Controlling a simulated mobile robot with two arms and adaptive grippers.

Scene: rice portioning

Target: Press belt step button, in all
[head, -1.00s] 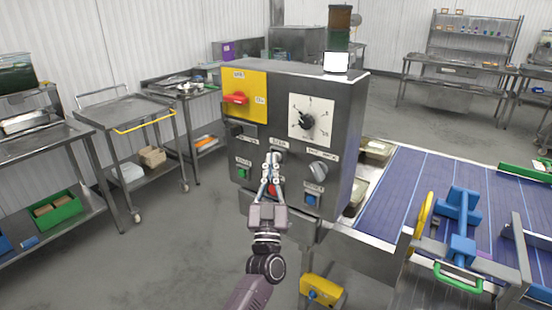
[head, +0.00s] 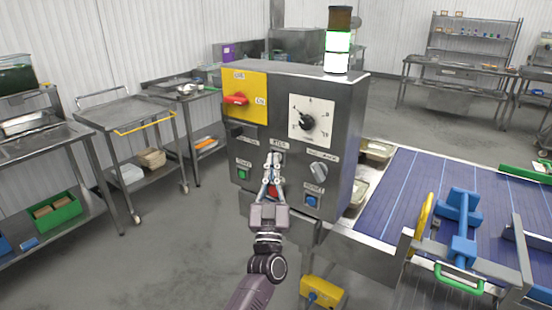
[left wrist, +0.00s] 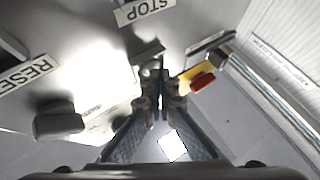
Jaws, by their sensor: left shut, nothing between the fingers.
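The grey control box (head: 335,100) stands upright in the middle of the head view. A small label that seems to read STEP (head: 281,145) is on its front, and the control under it is mostly hidden by my left gripper (head: 273,158). The gripper is shut and empty, its tips at or very near the panel; I cannot tell whether they touch. A red button (head: 274,190) is partly hidden behind the fingers. The left wrist view shows the closed fingers (left wrist: 160,78) and STOP (left wrist: 146,9) and RESET (left wrist: 25,75) labels. My right gripper is not in view.
The box also has a green button (head: 243,174), blue button (head: 312,201), knob (head: 318,170), dial (head: 307,123) and red switch (head: 236,99). The blue belt (head: 400,195) is right. A cart (head: 125,110) stands left.

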